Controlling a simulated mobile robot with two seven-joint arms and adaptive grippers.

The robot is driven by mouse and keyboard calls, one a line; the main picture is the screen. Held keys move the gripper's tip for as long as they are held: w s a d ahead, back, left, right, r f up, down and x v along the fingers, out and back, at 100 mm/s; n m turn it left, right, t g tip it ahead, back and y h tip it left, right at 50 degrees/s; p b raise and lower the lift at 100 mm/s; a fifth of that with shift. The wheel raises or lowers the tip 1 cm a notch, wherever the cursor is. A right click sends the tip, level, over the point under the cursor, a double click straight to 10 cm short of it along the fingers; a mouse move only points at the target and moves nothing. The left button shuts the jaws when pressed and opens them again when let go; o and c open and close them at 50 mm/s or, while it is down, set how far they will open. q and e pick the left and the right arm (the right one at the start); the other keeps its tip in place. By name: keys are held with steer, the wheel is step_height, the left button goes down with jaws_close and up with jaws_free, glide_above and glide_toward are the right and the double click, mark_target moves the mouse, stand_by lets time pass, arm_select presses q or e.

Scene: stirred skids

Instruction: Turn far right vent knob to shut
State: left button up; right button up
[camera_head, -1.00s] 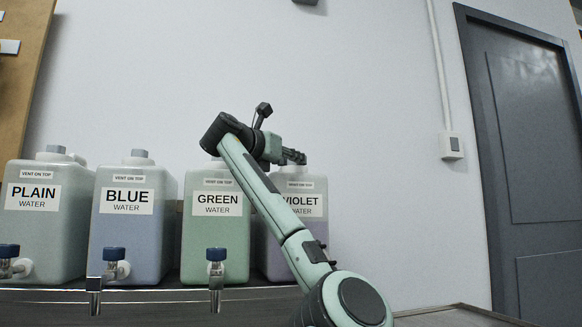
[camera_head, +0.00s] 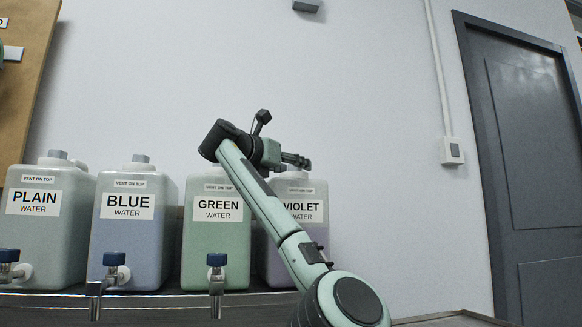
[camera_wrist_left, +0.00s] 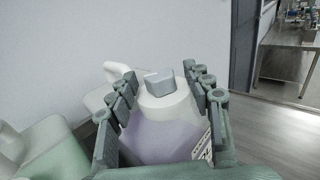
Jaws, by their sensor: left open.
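The violet water container (camera_head: 304,232) is the far right one of the row, partly behind my left arm. In the left wrist view its violet body (camera_wrist_left: 160,138) has a white neck and a grey vent knob (camera_wrist_left: 159,80) on top. My left gripper (camera_head: 298,160) is at the top of this container in the head view. In the left wrist view its open fingers (camera_wrist_left: 160,72) stand on both sides of the knob, with gaps visible beside it. In the head view the knob is hidden or cannot be made out. My right gripper is not in view.
The green (camera_head: 218,240), blue (camera_head: 127,235) and plain (camera_head: 46,235) water containers stand to the left on a shelf (camera_head: 150,303), with taps in front. A wall lies behind. A grey door (camera_head: 525,170) is at the right, beside a wall switch box (camera_head: 452,151).

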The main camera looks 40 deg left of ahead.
arm_select(q)
steer(key=shift+s, duration=0.15)
steer(key=s, duration=1.1)
steer(key=shift+s+d, duration=0.3)
steer(key=shift+s, duration=0.1)
